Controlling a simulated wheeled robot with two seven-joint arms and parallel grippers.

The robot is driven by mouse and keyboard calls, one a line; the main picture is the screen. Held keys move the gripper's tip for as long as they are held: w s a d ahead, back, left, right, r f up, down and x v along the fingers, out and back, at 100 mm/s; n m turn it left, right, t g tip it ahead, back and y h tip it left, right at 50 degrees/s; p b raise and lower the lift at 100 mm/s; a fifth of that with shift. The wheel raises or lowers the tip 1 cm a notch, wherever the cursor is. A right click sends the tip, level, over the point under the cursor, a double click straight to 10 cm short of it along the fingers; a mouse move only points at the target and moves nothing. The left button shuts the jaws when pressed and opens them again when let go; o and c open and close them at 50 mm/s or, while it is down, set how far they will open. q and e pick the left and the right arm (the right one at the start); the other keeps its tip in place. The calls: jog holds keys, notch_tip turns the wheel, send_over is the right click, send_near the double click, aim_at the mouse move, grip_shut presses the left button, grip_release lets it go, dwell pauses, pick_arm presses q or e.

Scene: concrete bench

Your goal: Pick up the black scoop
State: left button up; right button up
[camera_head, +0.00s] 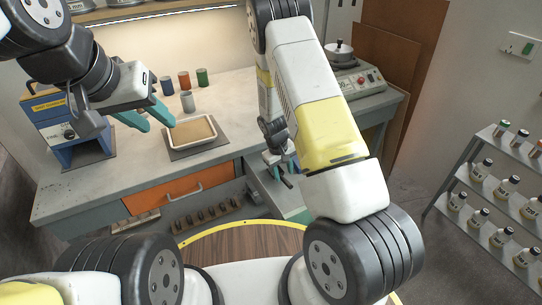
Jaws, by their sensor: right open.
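I cannot make out a black scoop in the head view; parts of the bench are hidden by my arms. My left gripper (146,116) is over the bench, its two teal fingers apart with nothing visible between them. Its tips are just left of a pale tray (212,139) with a brown, grainy-looking fill. My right gripper (280,158) is small and partly covered by my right arm, low by the bench's front edge. It is open; I cannot tell exactly what is beside it.
The tray lies on a dark mat (178,155) on the concrete bench (85,194). Several cups (187,101) stand behind it. A blue machine (80,143) is at left, a scale-like device (358,82) at right. A bottle rack (470,205) stands far right.

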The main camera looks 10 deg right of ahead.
aim_at(284, 179)
jog(key=f, duration=0.4)
jog(key=shift+w+d+f, duration=0.2)
jog(key=shift+w+d, duration=0.15)
jog(key=shift+c, duration=0.2)
grip_shut()
